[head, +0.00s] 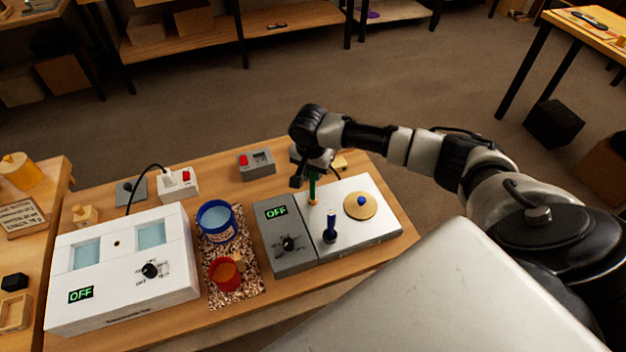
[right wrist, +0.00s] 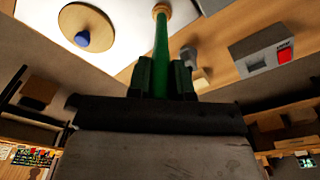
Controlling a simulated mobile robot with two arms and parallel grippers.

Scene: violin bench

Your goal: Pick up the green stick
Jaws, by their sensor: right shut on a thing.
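The green stick (head: 312,187) is upright above the hot plate's metal top (head: 350,205), with a tan piece at its lower end. My right gripper (head: 311,172) is shut on its upper part. In the right wrist view the green stick (right wrist: 162,45) runs between the fingers of my right gripper (right wrist: 161,75), its tan end (right wrist: 161,10) away from me. I cannot tell whether that end touches the metal top. My left gripper is not in view.
A blue-handled tool (head: 330,228) and a round tan disc with a blue knob (head: 360,205) are close by on the metal top. A blue pot (head: 216,221), a red pot (head: 224,274) and a white bath unit (head: 125,262) stand left. A small grey box (head: 257,163) stands behind.

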